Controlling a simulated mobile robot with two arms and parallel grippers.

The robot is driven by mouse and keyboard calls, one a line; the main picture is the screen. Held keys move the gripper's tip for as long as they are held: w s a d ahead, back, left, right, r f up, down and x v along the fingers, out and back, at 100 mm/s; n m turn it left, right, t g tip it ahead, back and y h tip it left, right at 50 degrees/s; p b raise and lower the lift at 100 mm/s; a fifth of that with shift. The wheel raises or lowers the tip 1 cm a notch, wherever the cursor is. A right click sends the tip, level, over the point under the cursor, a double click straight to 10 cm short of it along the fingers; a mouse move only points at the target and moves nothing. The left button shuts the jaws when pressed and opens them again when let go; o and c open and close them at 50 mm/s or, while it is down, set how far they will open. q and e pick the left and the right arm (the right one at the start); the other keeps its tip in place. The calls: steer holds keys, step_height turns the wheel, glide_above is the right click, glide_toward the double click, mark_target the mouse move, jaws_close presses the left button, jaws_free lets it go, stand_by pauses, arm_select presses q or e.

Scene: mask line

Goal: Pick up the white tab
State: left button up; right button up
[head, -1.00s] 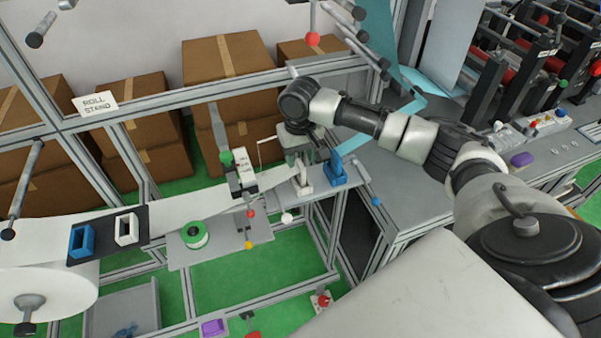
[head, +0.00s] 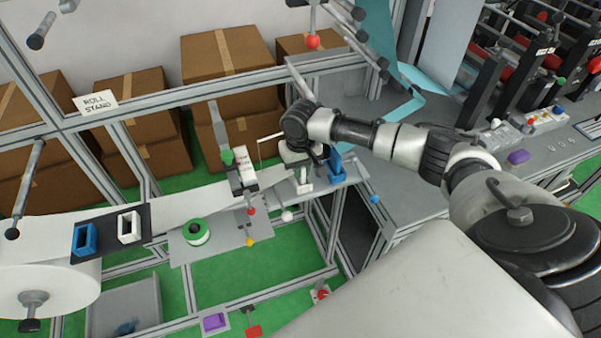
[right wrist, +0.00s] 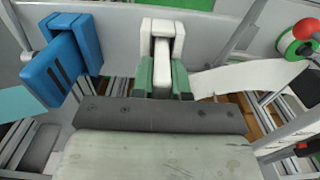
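The white tab (right wrist: 161,52) is a narrow white bar in a white U-shaped holder, at the top middle of the right wrist view. In the head view the white piece (head: 304,184) stands on the end of the grey shelf, its top hidden by my right gripper (head: 302,160). My right gripper's green-padded fingers (right wrist: 162,78) lie on both sides of the white bar, with no clear gap between pads and bar. A matching blue tab and holder (right wrist: 62,62) stand to its left in the wrist view; the blue one also shows in the head view (head: 338,169). My left gripper is not in view.
A blue slot block (head: 84,239) and a white slot block (head: 129,227) sit on a dark plate at left. A green-ringed roll (head: 196,232) lies on the lower shelf. Frame rails and a grey bench (head: 410,190) surround the arm.

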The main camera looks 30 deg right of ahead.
jaws_close()
steer(key=shift+r, duration=0.15)
steer(key=shift+r, duration=0.3)
steer(key=r, duration=0.1)
steer(key=r+b, duration=0.1)
steer(key=r, duration=0.1)
steer(key=shift+s+d+r, duration=0.2)
steer(key=shift+s, duration=0.05)
steer(key=s+d+r+b, duration=0.1)
steer(key=s+d+r, duration=0.1)
steer(key=s, duration=0.3)
steer(key=s+d+r+b, duration=0.1)
steer(key=s+d+r, duration=0.1)
steer(key=s+r, duration=0.2)
steer(key=shift+s+d+r, duration=0.25)
steer(key=shift+s+r, duration=0.15)
steer(key=shift+s, duration=0.1)
